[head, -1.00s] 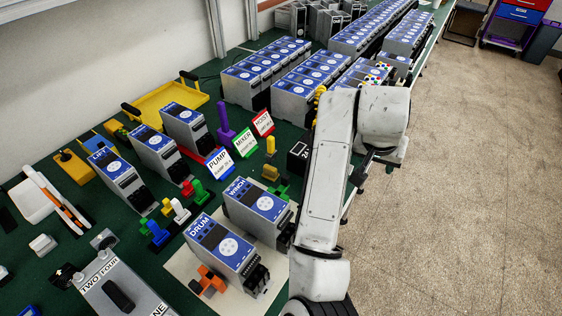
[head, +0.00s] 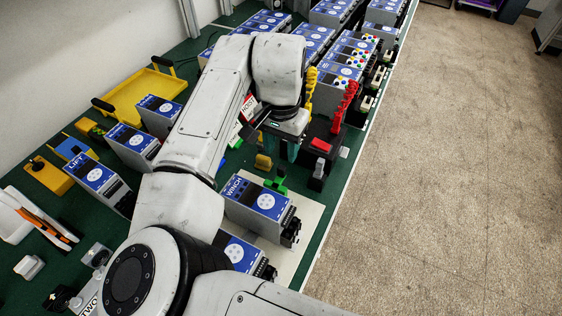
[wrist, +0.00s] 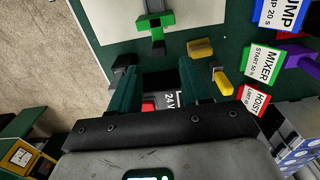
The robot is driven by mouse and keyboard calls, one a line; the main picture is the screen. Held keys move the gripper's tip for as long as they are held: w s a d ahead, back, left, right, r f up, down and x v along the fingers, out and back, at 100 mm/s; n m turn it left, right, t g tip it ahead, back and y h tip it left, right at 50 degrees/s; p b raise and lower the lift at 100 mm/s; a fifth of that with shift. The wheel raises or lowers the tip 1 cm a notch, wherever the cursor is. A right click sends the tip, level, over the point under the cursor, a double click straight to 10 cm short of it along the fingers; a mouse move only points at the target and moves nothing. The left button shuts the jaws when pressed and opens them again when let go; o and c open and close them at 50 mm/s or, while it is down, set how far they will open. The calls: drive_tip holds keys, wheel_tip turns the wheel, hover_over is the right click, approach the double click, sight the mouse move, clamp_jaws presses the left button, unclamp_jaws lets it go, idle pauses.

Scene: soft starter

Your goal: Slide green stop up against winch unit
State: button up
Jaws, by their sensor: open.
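The winch unit (head: 262,200), a grey box with a blue face, stands on the pale board at centre. The green stop (head: 276,184) is at its far side; in the head view I cannot tell whether they touch. In the wrist view the green stop (wrist: 153,22) lies at the top centre, over the pale board's edge. My gripper (head: 280,148) is open and empty above the table, beyond the stop. In the wrist view my gripper (wrist: 168,72) has its fingers apart, with the stop ahead of the gap and not between them.
A yellow block (wrist: 200,47) and a yellow peg (wrist: 222,82) lie close to my right-hand finger. A black box with a red top (head: 320,146) stands right of my gripper. Label cards (wrist: 260,68) stand at right in the wrist view. The drum unit (head: 240,254) is nearer.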

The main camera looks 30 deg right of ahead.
sight(282, 167)
wheel_tip(282, 167, down, 7)
drive_tip(key=shift+r+p, duration=0.1)
drive_tip(key=shift+p, duration=0.25)
drive_tip(key=shift+c, duration=0.3)
clamp_jaws()
